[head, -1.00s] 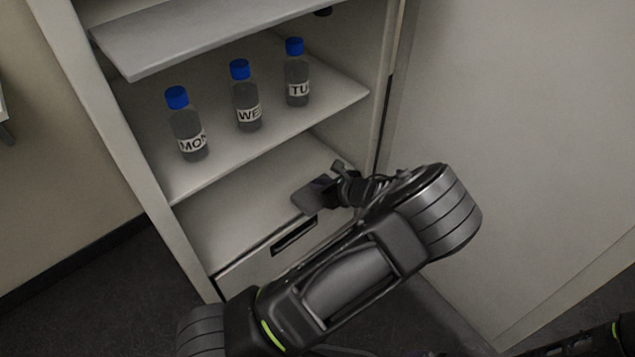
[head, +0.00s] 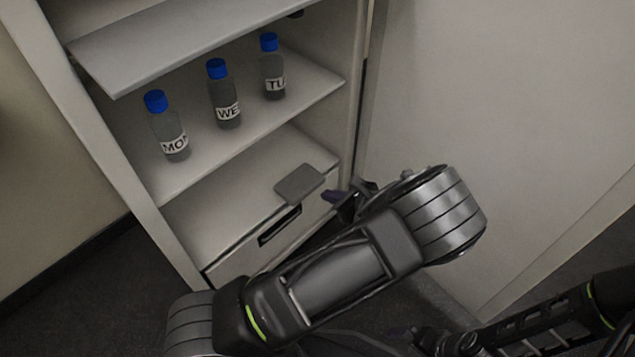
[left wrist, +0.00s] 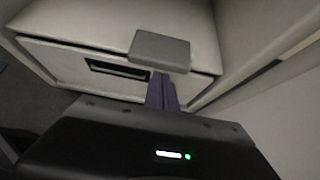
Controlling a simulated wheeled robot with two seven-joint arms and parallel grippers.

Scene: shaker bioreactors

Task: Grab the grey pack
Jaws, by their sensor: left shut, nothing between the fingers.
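The grey pack (head: 300,184) is a flat, rounded slab lying on the cabinet's lower shelf, at its front right edge. It also shows in the left wrist view (left wrist: 159,50), sticking out a little over the front edge above the drawer. My left gripper (head: 331,197) is just right of and in front of the pack. In the left wrist view its purple fingers (left wrist: 161,92) are shut together, with nothing between them. Their tips end near the pack's lower edge; I cannot tell whether they touch it. My right arm shows at the lower right, and its gripper (head: 408,335) is mostly hidden.
The open cabinet holds bottles with blue caps on the shelf above: MON (head: 168,126), WED (head: 223,94) and TUE (head: 272,67). A drawer front with a dark handle slot (head: 280,226) is below the pack. The cabinet door (head: 490,140) stands to the right.

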